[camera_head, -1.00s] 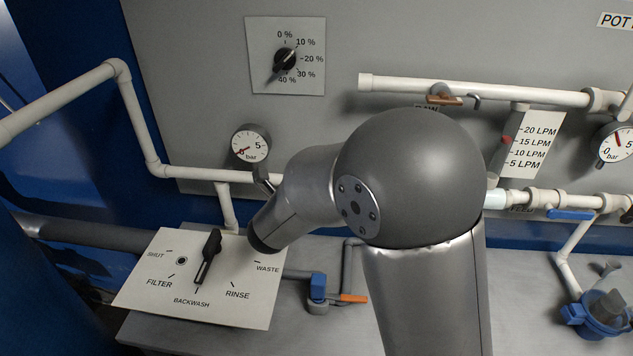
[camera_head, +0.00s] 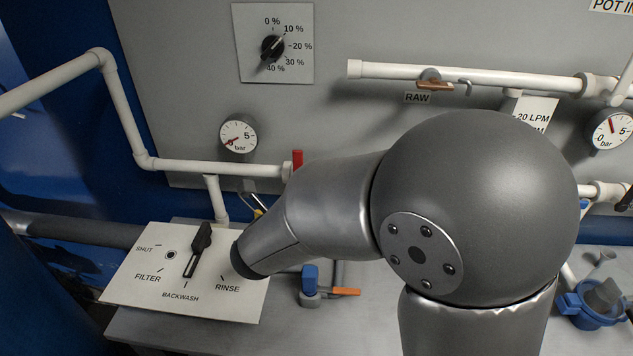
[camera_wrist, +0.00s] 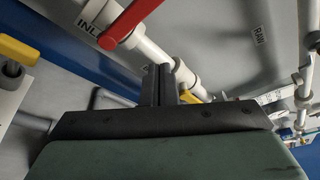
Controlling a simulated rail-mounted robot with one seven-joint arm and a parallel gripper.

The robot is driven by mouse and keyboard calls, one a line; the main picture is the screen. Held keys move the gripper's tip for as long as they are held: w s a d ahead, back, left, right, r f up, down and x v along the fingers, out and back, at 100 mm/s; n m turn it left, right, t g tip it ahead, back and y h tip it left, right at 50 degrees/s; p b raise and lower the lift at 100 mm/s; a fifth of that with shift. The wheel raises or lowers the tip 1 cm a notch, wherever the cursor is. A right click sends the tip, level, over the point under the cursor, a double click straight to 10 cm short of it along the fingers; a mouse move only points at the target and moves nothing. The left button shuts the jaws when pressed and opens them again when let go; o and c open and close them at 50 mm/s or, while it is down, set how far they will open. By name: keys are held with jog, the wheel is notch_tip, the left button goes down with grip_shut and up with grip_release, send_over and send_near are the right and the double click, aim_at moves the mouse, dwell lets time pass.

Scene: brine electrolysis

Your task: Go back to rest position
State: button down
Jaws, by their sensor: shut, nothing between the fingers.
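My gripper (camera_wrist: 160,84) shows in the wrist view with its two dark fingers together and nothing between them. It points toward white pipework near a red valve handle (camera_wrist: 130,20); I cannot tell how far apart they are. In the head view the gripper is hidden behind my large grey arm links, which cover the centre and right. A selector plate (camera_head: 130,285) lies at the lower left, marked SHUT, FILTER, BACKWASH and RINSE. Its black handle (camera_head: 197,250) has its slotted end toward BACKWASH. My arm link overlaps the plate's right side in the picture.
White pipes (camera_head: 470,78) run along the grey panel, with a pressure gauge (camera_head: 238,137) and a percent dial (camera_head: 272,47). A red handle (camera_head: 297,160) stands behind my arm. A blue valve (camera_head: 310,279) and a blue strainer (camera_head: 596,302) sit on the grey bench.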

jog(key=s+d+f+m+g+h, duration=0.3)
jog(key=s+d+m+g, duration=0.75)
jog(key=d+m, duration=0.7)
jog(key=s+f+m+g+y, duration=0.1)
jog(key=s+m+y, duration=0.3)
jog(key=m, duration=0.8)
jog(key=s+a+f+m+g+y, duration=0.1)
jog(key=s+f+m+g+y, duration=0.1)
jog(key=s+m+y, duration=0.3)
jog(key=s+m, duration=0.4)
jog(key=m, duration=0.4)
jog(key=shift+s+a+f, duration=0.15)
jog(key=shift+s+f, duration=0.15)
jog(key=shift+f, duration=0.1)
